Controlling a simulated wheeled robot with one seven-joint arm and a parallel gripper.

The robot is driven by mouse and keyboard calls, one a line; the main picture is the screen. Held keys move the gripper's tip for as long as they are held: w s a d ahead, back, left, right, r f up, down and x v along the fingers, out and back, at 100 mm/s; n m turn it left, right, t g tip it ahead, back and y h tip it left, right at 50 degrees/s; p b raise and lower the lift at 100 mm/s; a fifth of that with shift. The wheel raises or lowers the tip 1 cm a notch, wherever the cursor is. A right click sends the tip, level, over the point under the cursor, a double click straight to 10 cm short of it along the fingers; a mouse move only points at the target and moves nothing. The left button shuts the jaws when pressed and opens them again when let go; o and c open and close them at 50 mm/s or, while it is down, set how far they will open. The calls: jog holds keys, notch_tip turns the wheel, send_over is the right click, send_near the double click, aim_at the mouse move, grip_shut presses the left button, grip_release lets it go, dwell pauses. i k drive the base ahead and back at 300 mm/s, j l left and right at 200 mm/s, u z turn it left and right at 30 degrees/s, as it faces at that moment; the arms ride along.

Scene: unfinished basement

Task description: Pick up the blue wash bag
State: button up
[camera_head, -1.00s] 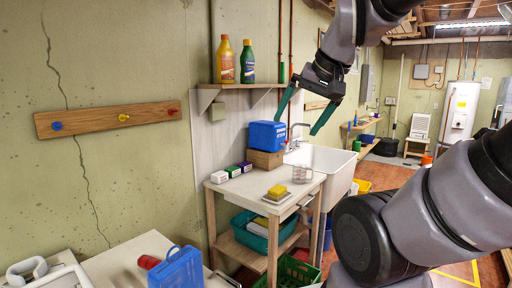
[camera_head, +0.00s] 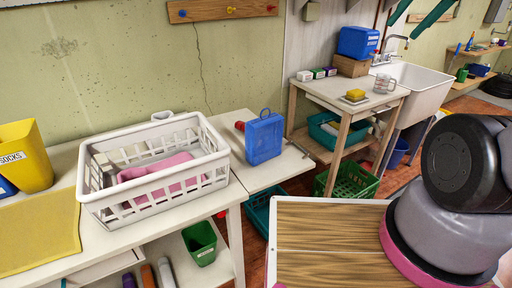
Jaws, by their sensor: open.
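A blue bag-like case with a loop handle on top (camera_head: 264,138) stands upright on the right end of the white worktop, beside the white laundry basket; it looks like the wash bag. A second blue item, a box with a white label (camera_head: 358,42), sits on a wooden block on the small table further back. My gripper (camera_head: 401,30) shows only as two teal fingers at the top right edge. They are apart with nothing between them, well away from the blue bag. The rest of the gripper is cut off by the frame.
The white basket (camera_head: 102,206) holds a pink cloth. A red object (camera_head: 239,126) lies just left of the bag. A yellow bin (camera_head: 24,155) and yellow mat (camera_head: 40,236) are at the left. A wood-grain top (camera_head: 325,240) lies in front. Bare worktop (camera_head: 262,177) shows before the bag.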

aim_at(264, 134)
jog(key=u, duration=0.4)
jog(key=l+u, duration=0.1)
jog(key=u, duration=0.3)
jog(key=l+u, duration=0.1)
jog(key=u, duration=0.65)
jog(key=l+u, duration=0.15)
jog(key=l, duration=0.85)
jog(key=k, duration=0.05)
